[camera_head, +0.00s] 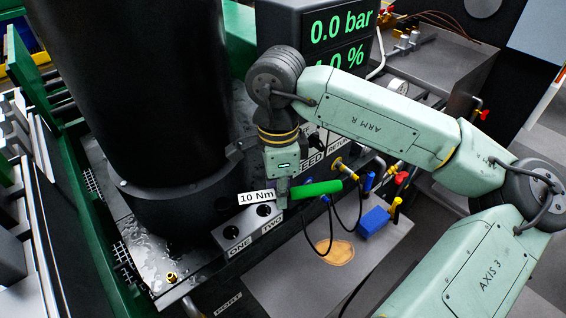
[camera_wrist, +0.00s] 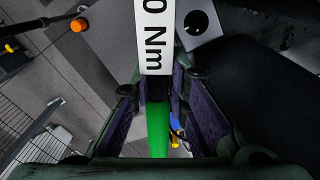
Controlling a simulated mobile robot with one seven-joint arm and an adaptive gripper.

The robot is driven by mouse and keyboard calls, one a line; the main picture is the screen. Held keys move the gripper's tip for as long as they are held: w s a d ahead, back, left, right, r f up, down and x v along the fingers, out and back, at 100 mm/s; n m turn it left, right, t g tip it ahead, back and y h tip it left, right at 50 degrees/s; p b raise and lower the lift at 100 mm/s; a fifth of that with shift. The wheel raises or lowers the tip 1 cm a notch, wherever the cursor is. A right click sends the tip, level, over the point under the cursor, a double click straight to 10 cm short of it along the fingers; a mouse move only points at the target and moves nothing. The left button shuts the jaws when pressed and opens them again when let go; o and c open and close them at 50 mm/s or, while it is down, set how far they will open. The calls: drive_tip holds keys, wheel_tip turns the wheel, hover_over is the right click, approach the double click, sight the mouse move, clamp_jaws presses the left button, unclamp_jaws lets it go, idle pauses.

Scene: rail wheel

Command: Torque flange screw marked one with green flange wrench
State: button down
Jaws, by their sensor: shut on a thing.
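The green flange wrench (camera_head: 318,189) is in my gripper (camera_head: 283,190), its green handle sticking out to the right. A white "10 Nm" label (camera_head: 256,196) shows at its left end and hides what lies behind it. In the wrist view my gripper (camera_wrist: 158,110) has its two pads on either side of the green wrench (camera_wrist: 158,130). The flange screw marked ONE (camera_head: 231,231) is a dark round spot on a grey block, left of and below the label. The screw marked TWO (camera_head: 263,210) is just under the label. I cannot tell whether the wrench touches either screw.
A large black cylinder (camera_head: 130,90) stands left of my gripper. A "0.0 bar" display (camera_head: 340,28) is behind it. Hoses, valves and a blue block (camera_head: 374,220) lie to the right, above a grey tray (camera_head: 290,285). An orange lamp (camera_wrist: 79,24) shows in the wrist view.

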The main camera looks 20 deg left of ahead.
drive_tip(key=shift+w+a, duration=0.15)
drive_tip(key=shift+w, duration=0.3)
drive_tip(key=shift+s+r, duration=0.1)
drive_tip(key=shift+b, duration=0.45)
wheel_tip(320, 180, down, 5)
drive_tip(key=b, duration=0.6)
drive_tip(key=shift+b, duration=0.85)
idle(1.4)
drive_tip(key=shift+f+b, duration=0.75)
